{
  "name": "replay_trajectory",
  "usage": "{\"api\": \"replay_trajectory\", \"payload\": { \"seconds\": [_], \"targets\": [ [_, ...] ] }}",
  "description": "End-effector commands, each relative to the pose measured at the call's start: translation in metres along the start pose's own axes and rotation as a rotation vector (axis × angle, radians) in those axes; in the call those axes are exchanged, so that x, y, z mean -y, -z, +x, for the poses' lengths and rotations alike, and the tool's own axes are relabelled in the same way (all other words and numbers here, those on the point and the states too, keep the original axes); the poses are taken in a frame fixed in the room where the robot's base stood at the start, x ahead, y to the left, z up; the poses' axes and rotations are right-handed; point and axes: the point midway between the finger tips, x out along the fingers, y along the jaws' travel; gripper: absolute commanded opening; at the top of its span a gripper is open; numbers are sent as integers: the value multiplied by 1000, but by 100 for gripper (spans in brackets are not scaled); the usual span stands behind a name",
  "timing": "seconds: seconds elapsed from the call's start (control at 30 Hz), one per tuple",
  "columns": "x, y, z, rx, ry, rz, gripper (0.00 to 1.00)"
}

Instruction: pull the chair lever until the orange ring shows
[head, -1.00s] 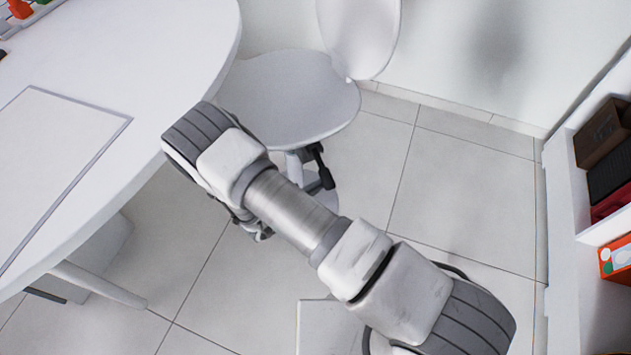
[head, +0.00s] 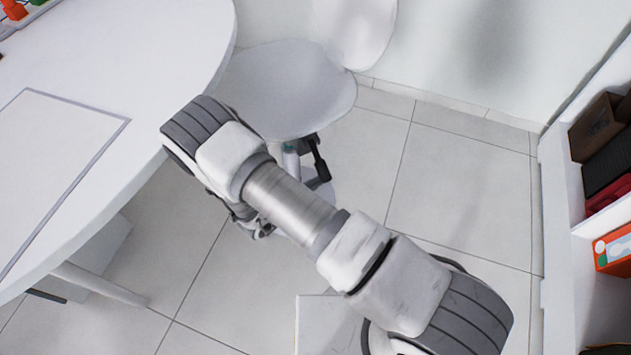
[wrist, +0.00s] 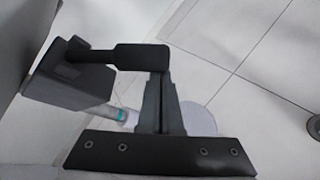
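The white chair seat (head: 285,88) stands beyond my arm in the head view. Its black lever (head: 320,158) hangs under the seat. In the wrist view the lever handle (wrist: 142,57) reaches right from a dark block (wrist: 70,82) under the seat. The chair column (wrist: 103,108) shows a teal band; I see no orange ring. My gripper (wrist: 163,78) has its fingers together, with the tips at the handle's right end. The handle overlaps the tips, so I cannot tell whether they grip it. In the head view my gripper is mostly hidden behind my arm.
A white table (head: 160,70) curves along the left, close to my arm. A white shelf (head: 560,240) with boxes stands at the right. The tiled floor (head: 450,190) between chair and shelf is clear.

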Motion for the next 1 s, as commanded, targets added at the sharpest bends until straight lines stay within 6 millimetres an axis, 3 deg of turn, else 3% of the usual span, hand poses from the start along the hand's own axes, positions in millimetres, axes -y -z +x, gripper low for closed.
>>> {"api": "replay_trajectory", "payload": {
  "seconds": [0.8,1.0],
  "targets": [
    [0,0,-1,0,0,0,0],
    [-1,-1,-21,-2,-1,0,0]
  ]
}}
